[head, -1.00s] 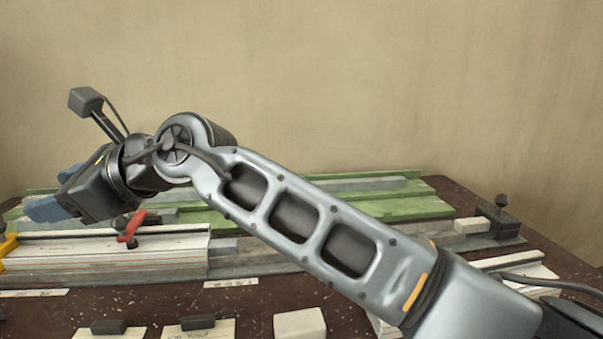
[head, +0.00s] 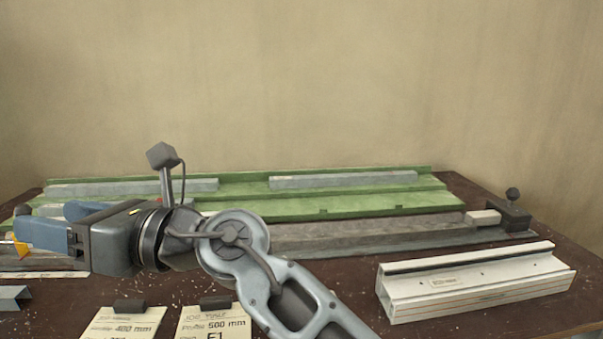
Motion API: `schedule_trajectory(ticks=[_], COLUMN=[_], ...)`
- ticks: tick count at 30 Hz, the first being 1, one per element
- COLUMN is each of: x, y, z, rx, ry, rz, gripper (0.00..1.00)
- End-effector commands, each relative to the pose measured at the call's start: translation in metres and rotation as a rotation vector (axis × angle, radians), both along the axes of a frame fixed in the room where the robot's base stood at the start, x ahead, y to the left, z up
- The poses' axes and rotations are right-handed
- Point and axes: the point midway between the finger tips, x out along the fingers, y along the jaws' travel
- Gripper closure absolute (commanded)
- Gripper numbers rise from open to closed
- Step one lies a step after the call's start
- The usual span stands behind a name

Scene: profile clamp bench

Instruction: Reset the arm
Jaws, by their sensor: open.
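My gripper (head: 45,222) is at the left of the head view, with its blue fingers apart and pointing left. Nothing shows between the fingers. It hangs in front of the grey rail and the green tray, roughly level. Its height above the bench cannot be told. My arm (head: 290,300) runs from the bottom middle up to the wrist and hides part of the bench.
A green tray (head: 360,207) with grey bars lies at the back. A long grey rail (head: 370,234) ends in a dark stop (head: 512,215). A white profile (head: 470,282) lies at right. Cards (head: 125,322) with dark clips stand in front. The front right bench is bare.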

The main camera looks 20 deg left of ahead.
Motion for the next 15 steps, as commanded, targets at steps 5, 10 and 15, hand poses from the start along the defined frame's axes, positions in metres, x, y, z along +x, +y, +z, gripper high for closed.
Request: schedule_trajectory(ticks=[5,10,15], x=[-0.002,0.006,0.018], y=[-0.037,-0.079,-0.128], z=[-0.019,-0.036,-0.060], rx=[0.103,0.209,0.323], ry=[0.347,0.664,0.965], rz=[-0.012,-0.033,-0.059], gripper=[0.45,0.45,0.45])
